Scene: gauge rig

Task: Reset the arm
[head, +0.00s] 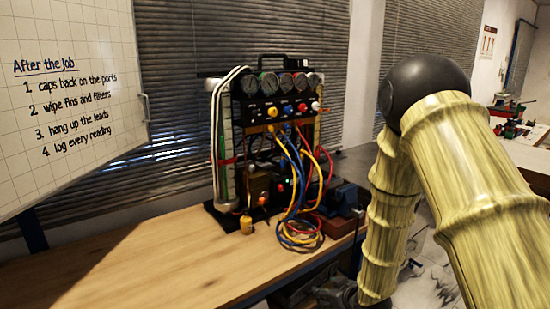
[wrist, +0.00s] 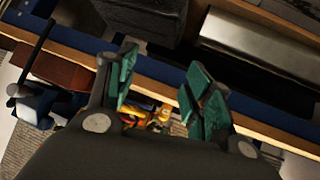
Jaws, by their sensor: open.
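My gripper (wrist: 160,78) is open in the wrist view, its two green-padded fingers well apart with nothing held between them. Small yellow and orange items (wrist: 150,115) show beyond the gap between the fingers, partly hidden by the gripper body. In the head view my arm, with pale bamboo-like links and a dark round joint, is bent on the right. It reaches down past the bench's right end. The gripper itself cannot be made out clearly there.
A gauge rig (head: 270,110) with looped coloured hoses (head: 300,225) stands on the wooden bench (head: 150,260). A brass-coloured padlock-like item (head: 246,224) sits before it. A whiteboard (head: 65,120) hangs left. The bench's front left is clear. The wrist view shows a dark box (wrist: 145,15) and grey box (wrist: 255,45).

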